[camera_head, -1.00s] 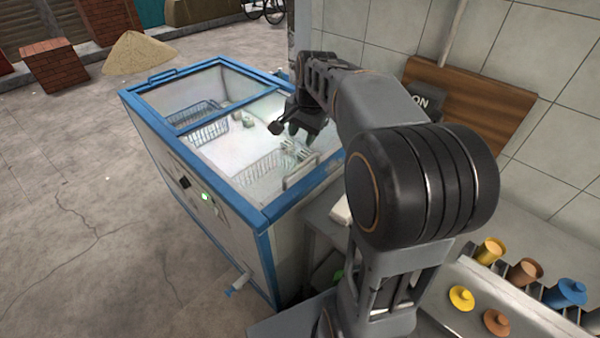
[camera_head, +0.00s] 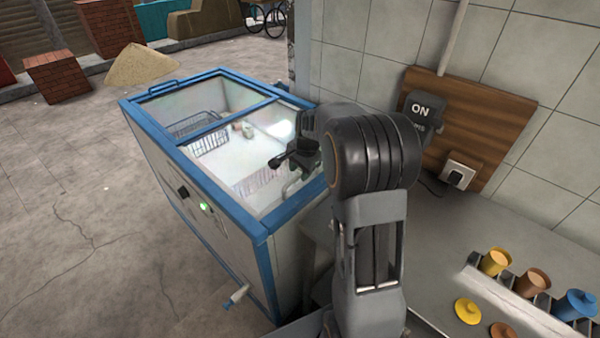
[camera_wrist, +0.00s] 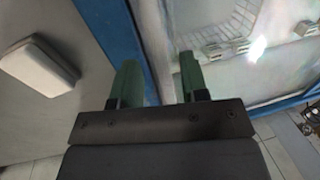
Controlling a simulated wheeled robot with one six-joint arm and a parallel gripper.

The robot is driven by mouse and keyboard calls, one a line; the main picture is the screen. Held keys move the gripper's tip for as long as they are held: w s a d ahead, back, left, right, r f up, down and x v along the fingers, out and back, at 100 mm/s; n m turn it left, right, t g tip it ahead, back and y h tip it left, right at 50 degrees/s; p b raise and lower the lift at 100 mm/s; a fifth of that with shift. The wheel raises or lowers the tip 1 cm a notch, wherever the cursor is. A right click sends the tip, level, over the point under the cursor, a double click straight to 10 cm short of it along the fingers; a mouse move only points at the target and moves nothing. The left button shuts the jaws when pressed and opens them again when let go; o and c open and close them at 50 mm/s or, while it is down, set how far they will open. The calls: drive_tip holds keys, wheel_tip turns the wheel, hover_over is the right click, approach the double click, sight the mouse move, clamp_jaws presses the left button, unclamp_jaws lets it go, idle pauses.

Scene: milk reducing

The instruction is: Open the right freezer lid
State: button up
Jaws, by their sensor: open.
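The chest freezer (camera_head: 235,245) has a blue frame and two glass lids lying flat side by side. The right lid (camera_head: 225,170) is the nearer one and looks closed, with a pale handle (camera_head: 291,190) by its right edge, partly hidden by my arm. The left lid (camera_head: 190,98) lies beyond it. My gripper (camera_head: 283,162) is above the right part of the right lid. In the wrist view its two green fingers (camera_wrist: 158,62) are apart with nothing clearly held, over the blue rim (camera_wrist: 112,35) and lid edge. Contact with the handle cannot be told.
Wire baskets (camera_head: 210,138) show through the glass. A grey counter (camera_head: 440,235) stands right of the freezer, with colored cups (camera_head: 495,262) and a wall switch board (camera_head: 470,125). A white block (camera_wrist: 40,65) lies beside the freezer in the wrist view. The floor at left is open.

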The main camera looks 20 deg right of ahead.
drive_tip(key=shift+w+f, duration=0.1)
drive_tip(key=shift+f, duration=0.65)
drive_tip(key=shift+c, duration=0.5)
clamp_jaws()
